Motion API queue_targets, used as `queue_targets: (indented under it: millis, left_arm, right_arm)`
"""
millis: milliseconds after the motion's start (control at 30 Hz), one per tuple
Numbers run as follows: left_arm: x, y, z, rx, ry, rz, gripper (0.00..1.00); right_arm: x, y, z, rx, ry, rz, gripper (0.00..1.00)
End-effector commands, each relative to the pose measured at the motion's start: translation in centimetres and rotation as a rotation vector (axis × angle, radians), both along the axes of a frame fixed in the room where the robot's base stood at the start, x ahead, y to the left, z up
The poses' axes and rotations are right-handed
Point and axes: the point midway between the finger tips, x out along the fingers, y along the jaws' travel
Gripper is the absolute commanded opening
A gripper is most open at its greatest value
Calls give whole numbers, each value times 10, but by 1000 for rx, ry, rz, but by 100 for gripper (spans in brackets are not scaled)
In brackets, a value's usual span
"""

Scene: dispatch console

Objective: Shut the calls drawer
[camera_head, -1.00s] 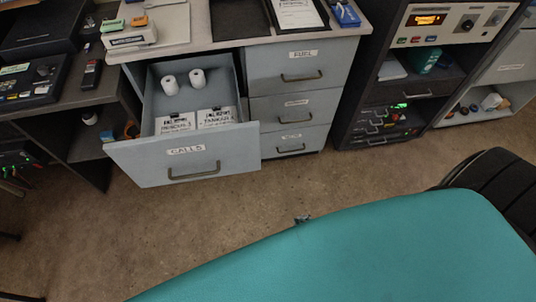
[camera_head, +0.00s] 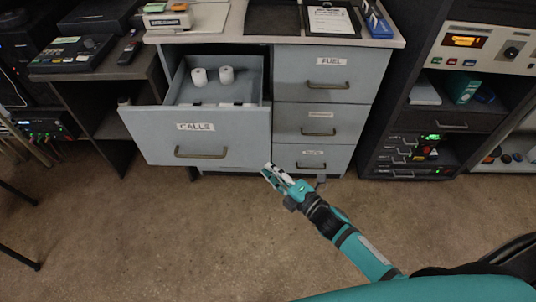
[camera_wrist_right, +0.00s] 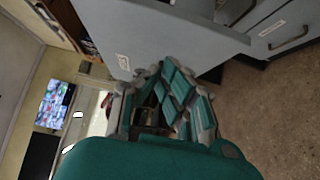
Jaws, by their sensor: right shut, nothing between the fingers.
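The calls drawer (camera_head: 163,137) is pulled well out of the grey cabinet, its front facing me with a "CALLS" label and a bar handle (camera_head: 201,153). Two white rolls stand inside it, and the tall front hides most of its floor. My right gripper (camera_head: 269,171) is shut and empty, close to the lower right corner of the drawer front; I cannot tell if it touches. In the right wrist view my gripper (camera_wrist_right: 160,92) is below the drawer front (camera_wrist_right: 165,30), whose label is seen sideways. My left gripper is not in view.
The fuel drawer (camera_head: 313,78) and two drawers below it are shut, right of the calls drawer. The desktop (camera_head: 255,40) above holds a clipboard (camera_head: 331,20). A dark console rack (camera_head: 402,165) stands at the right. The floor in front is clear.

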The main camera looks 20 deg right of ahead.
Motion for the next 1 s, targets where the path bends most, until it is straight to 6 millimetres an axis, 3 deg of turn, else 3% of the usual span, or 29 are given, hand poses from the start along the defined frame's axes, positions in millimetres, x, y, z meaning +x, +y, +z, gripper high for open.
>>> queue_targets:
  millis: [100, 333, 1000]
  left_arm:
    - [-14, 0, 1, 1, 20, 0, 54]
    - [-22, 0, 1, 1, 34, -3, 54]
    - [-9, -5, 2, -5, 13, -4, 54]
  right_arm:
    - [23, 12, 2, 1, -2, 0, 0]
    - [51, 0, 0, 0, 1, -1, 0]
    - [57, -3, -1, 1, 2, -1, 0]
